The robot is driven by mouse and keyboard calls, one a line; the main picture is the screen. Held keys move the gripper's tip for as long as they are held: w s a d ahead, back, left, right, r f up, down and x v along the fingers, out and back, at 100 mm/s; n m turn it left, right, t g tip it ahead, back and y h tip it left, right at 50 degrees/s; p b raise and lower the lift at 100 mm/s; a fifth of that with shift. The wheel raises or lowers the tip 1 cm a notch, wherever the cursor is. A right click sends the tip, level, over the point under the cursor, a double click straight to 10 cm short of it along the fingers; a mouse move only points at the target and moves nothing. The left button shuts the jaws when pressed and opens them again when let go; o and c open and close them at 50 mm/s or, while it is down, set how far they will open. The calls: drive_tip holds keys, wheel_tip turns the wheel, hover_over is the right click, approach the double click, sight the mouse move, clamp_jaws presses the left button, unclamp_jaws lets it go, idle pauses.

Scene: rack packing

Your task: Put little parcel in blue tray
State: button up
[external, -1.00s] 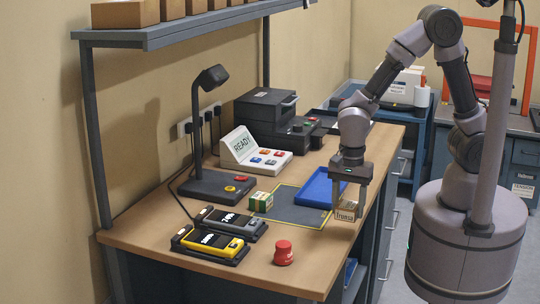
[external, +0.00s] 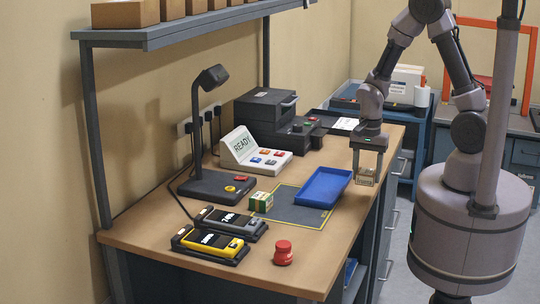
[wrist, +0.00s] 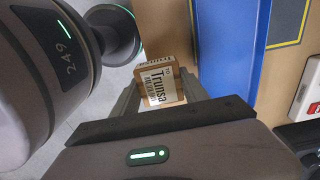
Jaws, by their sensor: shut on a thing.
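The little parcel (external: 367,177) is a small brown box with a white printed label; in the wrist view the parcel (wrist: 162,86) shows the word "Trunsa". My gripper (external: 367,172) is shut on it and holds it in the air by the table's right edge, to the right of the blue tray. The blue tray (external: 323,187) lies on a dark mat and looks empty in the external view. In the wrist view part of the blue tray (wrist: 232,45) shows to the right of the parcel.
The dark mat (external: 289,208) with a yellow border lies under the tray. A green and white box (external: 261,201) stands on its left part. A red knob-like object (external: 283,253) and two handheld devices (external: 210,243) are nearer the front. A lamp-like stand (external: 213,184) and a console (external: 256,155) stand behind.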

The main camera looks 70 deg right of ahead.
drive_tip(key=b, duration=0.1)
hover_over(326, 187)
drive_tip(key=shift+s+f, duration=0.15)
drive_tip(key=shift+f, duration=0.6)
wheel_tip(326, 187, down, 4)
drive_tip(key=shift+r+b, duration=0.1)
drive_tip(key=shift+b, duration=0.7)
drive_tip(key=shift+r, duration=0.15)
drive_tip(key=o, duration=1.4)
